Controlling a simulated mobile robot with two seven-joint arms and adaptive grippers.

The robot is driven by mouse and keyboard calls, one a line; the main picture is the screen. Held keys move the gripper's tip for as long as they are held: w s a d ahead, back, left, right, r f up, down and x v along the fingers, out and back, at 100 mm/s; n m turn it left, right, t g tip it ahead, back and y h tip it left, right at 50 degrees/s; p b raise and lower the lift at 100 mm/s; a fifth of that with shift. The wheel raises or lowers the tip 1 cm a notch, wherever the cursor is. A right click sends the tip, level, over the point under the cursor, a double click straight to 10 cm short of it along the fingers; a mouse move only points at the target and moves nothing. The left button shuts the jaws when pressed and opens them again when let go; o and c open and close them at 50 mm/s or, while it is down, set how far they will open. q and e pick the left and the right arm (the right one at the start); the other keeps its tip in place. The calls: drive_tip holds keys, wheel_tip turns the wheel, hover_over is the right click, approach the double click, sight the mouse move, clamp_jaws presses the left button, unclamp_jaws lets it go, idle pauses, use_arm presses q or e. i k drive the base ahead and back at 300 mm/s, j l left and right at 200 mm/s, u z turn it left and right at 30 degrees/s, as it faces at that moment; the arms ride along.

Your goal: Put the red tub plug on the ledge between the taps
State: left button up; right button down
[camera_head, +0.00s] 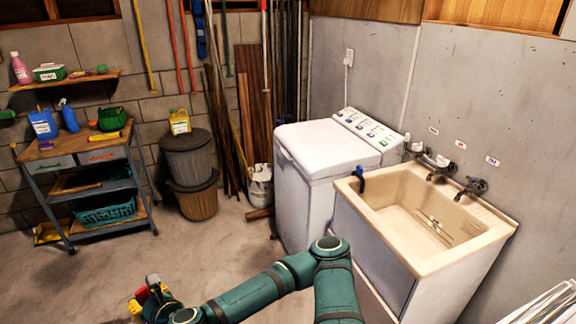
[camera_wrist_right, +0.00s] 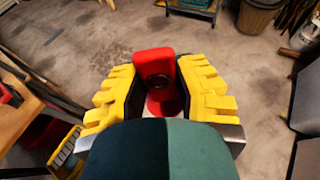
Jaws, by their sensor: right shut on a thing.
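The red tub plug (camera_wrist_right: 152,64) is between the yellow fingers of my right gripper (camera_wrist_right: 158,82) in the right wrist view. The gripper is shut on it and holds it above the floor. In the head view my right gripper (camera_head: 149,296) is low at the bottom left, well away from the tub. The beige laundry tub (camera_head: 362,212) stands at the right against the wall. One tap (camera_head: 436,166) and another tap (camera_head: 472,187) are on the wall over its back ledge (camera_head: 450,190). My left gripper is not in view.
A white washing machine (camera_head: 318,152) stands left of the tub. A dark blue object (camera_head: 360,177) hangs over the tub's left rim. A workbench (camera_head: 72,150) and dark bins (camera_head: 190,155) stand at the back left. The concrete floor between is mostly clear.

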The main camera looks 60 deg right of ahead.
sight(452, 193)
drive_tip(key=i+l+z, duration=0.15)
drive_tip(key=z, duration=0.3)
drive_tip(key=i+z, duration=0.2)
drive_tip(key=z, duration=0.3)
drive_tip(key=i+z, duration=0.15)
drive_tip(key=z, duration=0.3)
drive_tip(key=i+z, duration=0.2)
drive_tip(key=z, duration=0.3)
drive_tip(key=i+j+z, duration=0.15)
drive_tip(key=z, duration=0.3)
